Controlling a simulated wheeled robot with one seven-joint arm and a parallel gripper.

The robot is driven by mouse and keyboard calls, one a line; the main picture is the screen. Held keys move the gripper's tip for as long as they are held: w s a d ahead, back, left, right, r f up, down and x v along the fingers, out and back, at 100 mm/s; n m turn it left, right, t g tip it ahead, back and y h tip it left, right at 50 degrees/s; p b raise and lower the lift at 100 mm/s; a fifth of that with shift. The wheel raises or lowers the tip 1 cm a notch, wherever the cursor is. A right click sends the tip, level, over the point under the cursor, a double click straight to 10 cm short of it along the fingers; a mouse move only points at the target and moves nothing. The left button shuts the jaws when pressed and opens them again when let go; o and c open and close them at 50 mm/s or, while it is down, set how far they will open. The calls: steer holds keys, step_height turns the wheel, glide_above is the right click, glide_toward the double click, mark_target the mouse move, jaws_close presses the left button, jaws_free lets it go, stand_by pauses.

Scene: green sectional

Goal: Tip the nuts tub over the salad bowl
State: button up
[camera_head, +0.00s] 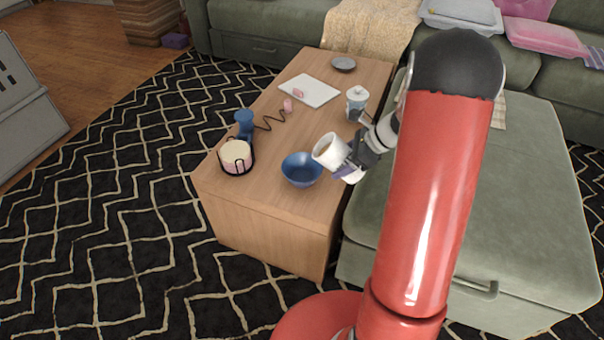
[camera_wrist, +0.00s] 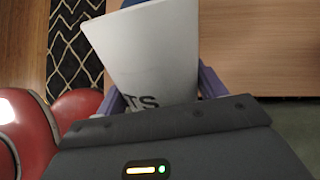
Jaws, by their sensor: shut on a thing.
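The white nuts tub (camera_head: 328,153) is held by my gripper (camera_head: 345,168) at the right of the bowl in the head view. The blue salad bowl (camera_head: 302,170) stands on the wooden table, just left of the tub. The bowl looks empty from here; in the wrist view it is mostly hidden behind the tub.
The wooden table (camera_head: 260,215) also bears a pink-and-dark round container (camera_head: 236,157), a blue cup-like thing (camera_head: 244,119), a lidded white jar (camera_head: 357,103) close behind my gripper, a white board (camera_head: 310,90) and a grey dish (camera_head: 343,64). A green sofa (camera_head: 530,190) borders the right side.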

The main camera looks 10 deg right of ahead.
mark_target(344, 146)
steer(key=shift+r, duration=0.1)
steer(key=shift+r+g+h, duration=0.25)
steer(key=shift+g+h, duration=0.05)
steer(key=shift+h, duration=0.2)
steer(key=shift+r, duration=0.1)
steer(key=shift+r+h, duration=0.25)
steer(key=shift+h, duration=0.05)
steer(key=shift+r+g+h, duration=0.35)
steer(key=shift+g+h, duration=0.05)
steer(key=shift+h, duration=0.1)
stand_by(1.2)
steer(key=shift+w+a+r+g+h, duration=0.15)
steer(key=shift+r+g+h, duration=0.55)
steer(key=shift+r+h, duration=0.55)
stand_by(3.5)
steer(key=shift+f, duration=0.15)
